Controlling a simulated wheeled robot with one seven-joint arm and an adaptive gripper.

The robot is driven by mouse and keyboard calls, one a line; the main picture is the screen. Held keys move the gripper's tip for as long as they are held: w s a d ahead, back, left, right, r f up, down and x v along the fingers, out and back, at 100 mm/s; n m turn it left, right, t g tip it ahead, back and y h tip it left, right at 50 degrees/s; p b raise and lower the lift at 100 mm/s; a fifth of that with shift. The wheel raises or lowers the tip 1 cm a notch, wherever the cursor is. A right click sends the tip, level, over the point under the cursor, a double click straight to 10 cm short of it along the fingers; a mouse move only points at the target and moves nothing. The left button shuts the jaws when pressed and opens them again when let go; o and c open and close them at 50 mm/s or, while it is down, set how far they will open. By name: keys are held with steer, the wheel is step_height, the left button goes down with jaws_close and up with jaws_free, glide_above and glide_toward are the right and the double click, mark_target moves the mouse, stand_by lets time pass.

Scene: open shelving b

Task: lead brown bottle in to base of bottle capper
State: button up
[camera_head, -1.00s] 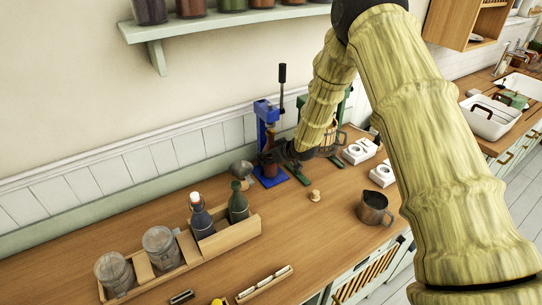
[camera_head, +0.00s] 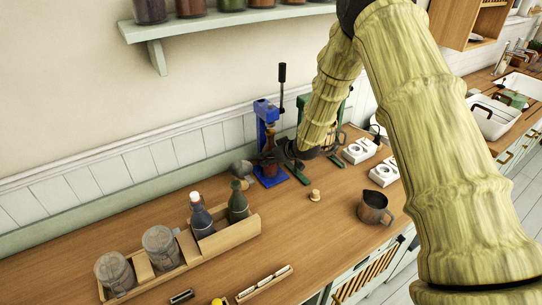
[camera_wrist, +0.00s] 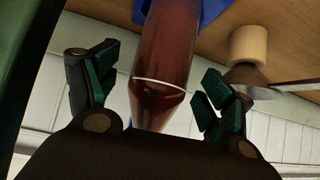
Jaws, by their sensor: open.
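The brown bottle (camera_head: 268,165) stands upright at the blue bottle capper (camera_head: 262,117), with its lower part over the capper's blue base (camera_head: 269,179). My gripper (camera_head: 279,157) reaches in from the right at bottle height. In the wrist view, which appears inverted, the bottle (camera_wrist: 163,60) lies between the two dark green fingers of my gripper (camera_wrist: 160,92). The fingers are open, one on each side, with a small gap to the glass. The blue base (camera_wrist: 212,10) shows behind the bottle. The bottle's exact seating on the base is hard to tell.
A green capper (camera_head: 303,112) stands behind my arm. A grey funnel-like item (camera_head: 241,168) is left of the blue capper. A wooden crate (camera_head: 232,238) with dark bottles stands at front left. A cork (camera_head: 315,195) and metal jug (camera_head: 374,208) are to the right.

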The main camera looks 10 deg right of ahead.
steer(key=v, duration=1)
steer(key=shift+r, duration=0.15)
